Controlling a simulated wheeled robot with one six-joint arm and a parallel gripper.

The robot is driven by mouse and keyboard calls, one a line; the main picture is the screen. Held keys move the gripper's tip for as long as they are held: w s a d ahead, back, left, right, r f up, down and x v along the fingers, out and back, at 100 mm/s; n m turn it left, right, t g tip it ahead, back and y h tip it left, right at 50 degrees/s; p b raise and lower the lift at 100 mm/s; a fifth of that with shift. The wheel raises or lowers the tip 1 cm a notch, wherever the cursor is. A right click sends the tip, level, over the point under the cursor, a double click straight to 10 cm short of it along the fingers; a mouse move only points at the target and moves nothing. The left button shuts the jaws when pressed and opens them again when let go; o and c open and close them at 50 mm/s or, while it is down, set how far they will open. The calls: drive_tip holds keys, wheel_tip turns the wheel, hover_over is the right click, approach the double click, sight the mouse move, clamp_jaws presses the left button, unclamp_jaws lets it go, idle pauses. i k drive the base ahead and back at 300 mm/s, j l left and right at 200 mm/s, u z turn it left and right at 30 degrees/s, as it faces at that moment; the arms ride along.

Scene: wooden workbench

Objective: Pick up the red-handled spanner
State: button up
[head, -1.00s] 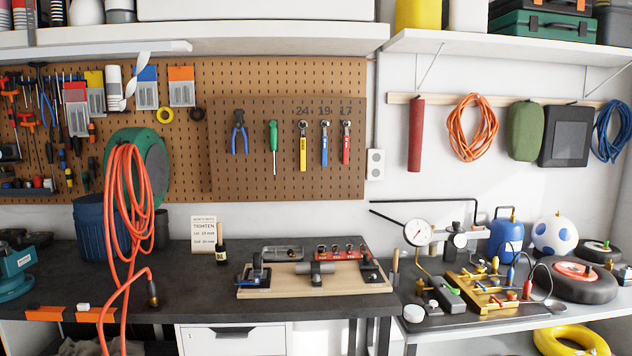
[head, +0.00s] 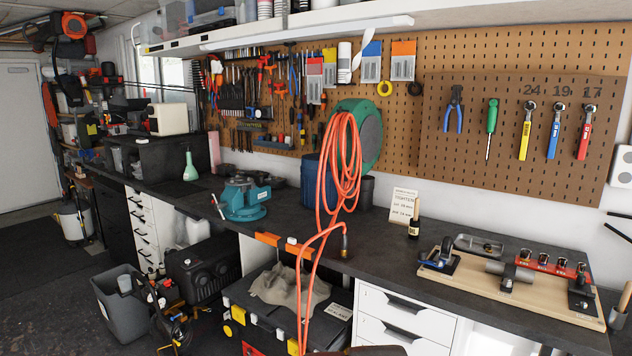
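The red-handled spanner (head: 585,132) hangs upright on the brown tool board (head: 468,172) at the right, under the number 17. To its left hang a blue-handled spanner (head: 554,131) under 19 and a yellow-handled spanner (head: 526,131) under 24. A green screwdriver (head: 491,128) and blue-handled pliers (head: 453,110) hang further left on the same board. My gripper is not in view.
The dark workbench (head: 370,240) runs below the pegboard. A wooden board with clamps (head: 500,277) lies on it at the right. An orange hose (head: 342,165) hangs from a green reel and drapes over the front edge. Open floor (head: 60,275) lies at the left.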

sight(586, 132)
drive_tip(key=u, duration=0.55)
drive_tip(key=z, duration=1.5)
